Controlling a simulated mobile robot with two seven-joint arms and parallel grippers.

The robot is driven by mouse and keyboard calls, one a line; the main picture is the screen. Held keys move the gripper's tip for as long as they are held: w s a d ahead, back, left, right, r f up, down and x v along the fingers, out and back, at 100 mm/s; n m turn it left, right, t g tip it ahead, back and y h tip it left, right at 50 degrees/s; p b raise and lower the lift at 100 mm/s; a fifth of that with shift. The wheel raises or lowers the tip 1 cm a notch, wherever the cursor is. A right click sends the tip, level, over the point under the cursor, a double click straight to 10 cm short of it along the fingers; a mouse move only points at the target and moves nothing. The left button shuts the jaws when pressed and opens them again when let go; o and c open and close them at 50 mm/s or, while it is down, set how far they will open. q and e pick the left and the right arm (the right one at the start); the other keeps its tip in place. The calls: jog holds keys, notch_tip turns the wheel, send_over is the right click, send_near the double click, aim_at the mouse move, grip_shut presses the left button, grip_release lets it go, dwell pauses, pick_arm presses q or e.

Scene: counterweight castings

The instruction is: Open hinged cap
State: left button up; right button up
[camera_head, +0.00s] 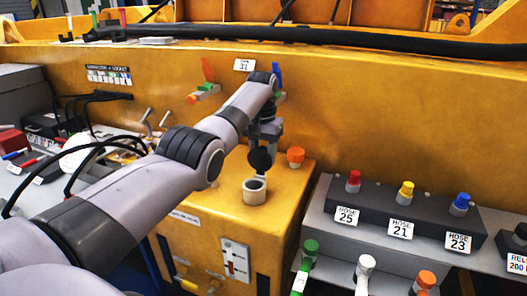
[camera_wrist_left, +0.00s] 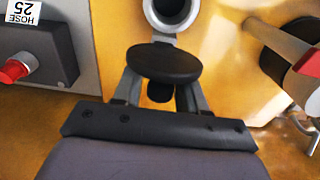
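The hinged cap (camera_head: 261,160) is a round black disc. It stands tilted up at the back of a short grey filler neck (camera_head: 254,196) on the yellow box, and the neck's mouth shows uncovered. In the left wrist view the cap (camera_wrist_left: 163,62) is close in front of the fingers, with the neck (camera_wrist_left: 172,18) just beyond it. My left gripper (camera_head: 263,135) is behind the cap. In the left wrist view its fingers (camera_wrist_left: 158,84) stand apart, one on each side below the disc; the disc hides their tips. I cannot tell whether they touch the cap. My right gripper is out of view.
An orange knob (camera_head: 295,157) sits on the yellow box (camera_head: 222,205) right of the neck. Further right, a dark block (camera_head: 428,222) carries red, yellow and blue hose fittings. Lever valves (camera_head: 203,92) stick out from the yellow casting behind. Black cables hang at left.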

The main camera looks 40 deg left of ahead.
aim_at(263, 147)
pick_arm(q)
jog(key=shift+o, duration=0.3)
jog(key=shift+w+r, duration=0.1)
jog(key=shift+r, duration=0.15)
jog(key=shift+r, duration=0.3)
jog(key=shift+s+r, duration=0.2)
jog(key=shift+r, duration=2.9)
